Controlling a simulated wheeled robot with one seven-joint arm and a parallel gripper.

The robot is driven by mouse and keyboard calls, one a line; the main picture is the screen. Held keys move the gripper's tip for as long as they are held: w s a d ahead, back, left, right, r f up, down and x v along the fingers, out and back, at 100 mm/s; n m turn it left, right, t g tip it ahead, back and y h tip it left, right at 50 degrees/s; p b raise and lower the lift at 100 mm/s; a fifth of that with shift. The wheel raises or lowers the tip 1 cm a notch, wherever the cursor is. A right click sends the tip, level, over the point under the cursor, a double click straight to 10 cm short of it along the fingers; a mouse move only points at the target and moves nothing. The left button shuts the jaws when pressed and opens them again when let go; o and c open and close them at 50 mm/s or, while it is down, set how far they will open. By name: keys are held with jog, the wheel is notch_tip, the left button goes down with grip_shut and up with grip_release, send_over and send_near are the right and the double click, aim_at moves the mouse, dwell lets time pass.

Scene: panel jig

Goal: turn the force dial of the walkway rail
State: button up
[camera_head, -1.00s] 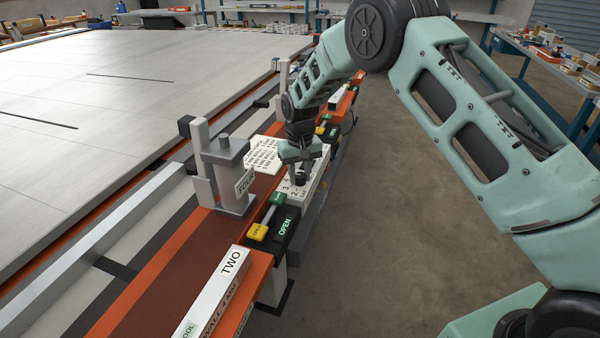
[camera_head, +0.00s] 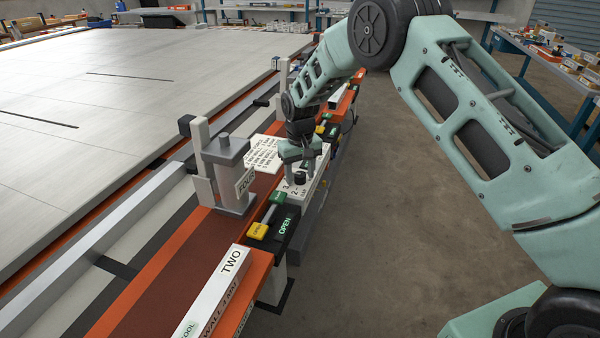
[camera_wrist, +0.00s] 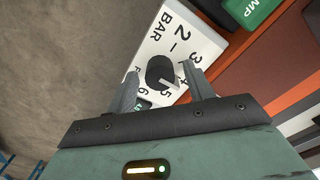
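The force dial is a dark round knob (camera_wrist: 160,72) on a white plate (camera_wrist: 158,35) marked BAR, with numbers around it. A pale pointer mark on the knob faces the 4 and 5 side. In the head view the knob (camera_head: 300,178) stands on the rail's white box. My gripper (camera_wrist: 161,70) is open, with one finger on each side of the knob. Gaps show between the fingers and the knob, so it is not gripped. In the head view my gripper (camera_head: 300,168) points down over the dial, and its fingers partly hide it.
A grey clamp post (camera_head: 234,175) with a label stands to the left. A printed card (camera_head: 263,155) lies behind. The floor at right is clear.

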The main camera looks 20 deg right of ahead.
aim_at(300, 174)
notch_tip(300, 174, up, 17)
jog(key=shift+r+b, duration=0.2)
jog(key=shift+b, duration=0.15)
dwell(0.3)
